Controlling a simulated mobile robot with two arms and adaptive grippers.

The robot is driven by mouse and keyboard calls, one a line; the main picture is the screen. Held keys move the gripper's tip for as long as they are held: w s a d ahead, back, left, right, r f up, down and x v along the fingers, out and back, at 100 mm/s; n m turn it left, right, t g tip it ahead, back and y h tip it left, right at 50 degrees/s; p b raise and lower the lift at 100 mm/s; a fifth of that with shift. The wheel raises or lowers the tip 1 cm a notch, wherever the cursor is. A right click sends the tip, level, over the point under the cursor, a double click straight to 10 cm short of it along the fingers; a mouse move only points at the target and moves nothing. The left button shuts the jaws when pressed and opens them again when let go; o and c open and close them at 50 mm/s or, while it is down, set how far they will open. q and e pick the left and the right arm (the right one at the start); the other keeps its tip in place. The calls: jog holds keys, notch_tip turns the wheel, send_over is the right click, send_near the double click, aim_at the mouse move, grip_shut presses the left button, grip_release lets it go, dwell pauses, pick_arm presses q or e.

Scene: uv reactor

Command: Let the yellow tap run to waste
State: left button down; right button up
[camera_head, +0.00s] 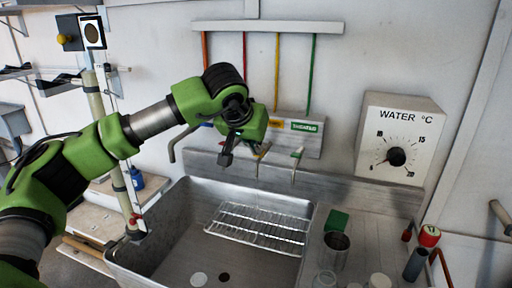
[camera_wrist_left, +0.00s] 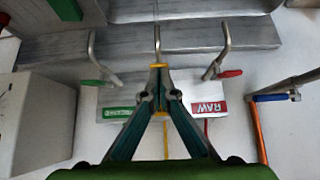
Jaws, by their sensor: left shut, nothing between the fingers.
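The yellow tap (camera_head: 262,152) is the middle spout on the wall panel above the sink (camera_head: 175,208), partly behind my left gripper in the head view. In the wrist view the tap's grey spout (camera_wrist_left: 157,42) ends at a yellow lever (camera_wrist_left: 158,66) right by my fingertips. My left gripper (camera_head: 227,157) is shut and empty, in front of the panel; it also shows in the wrist view (camera_wrist_left: 160,76). Whether the fingertips touch the lever I cannot tell. I see no water stream. My right gripper is out of view.
A green-labelled tap (camera_head: 297,160) stands to the right. A red-lever RAW tap (camera_wrist_left: 217,62) is close on the other side. A wire rack (camera_head: 262,228) lies in the sink. A metal cup (camera_head: 336,250) and jars stand at right, below a water dial (camera_head: 396,156).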

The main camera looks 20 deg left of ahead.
pick_arm(q)
jog(key=shift+r+p, duration=0.6)
jog(key=shift+r, duration=0.15)
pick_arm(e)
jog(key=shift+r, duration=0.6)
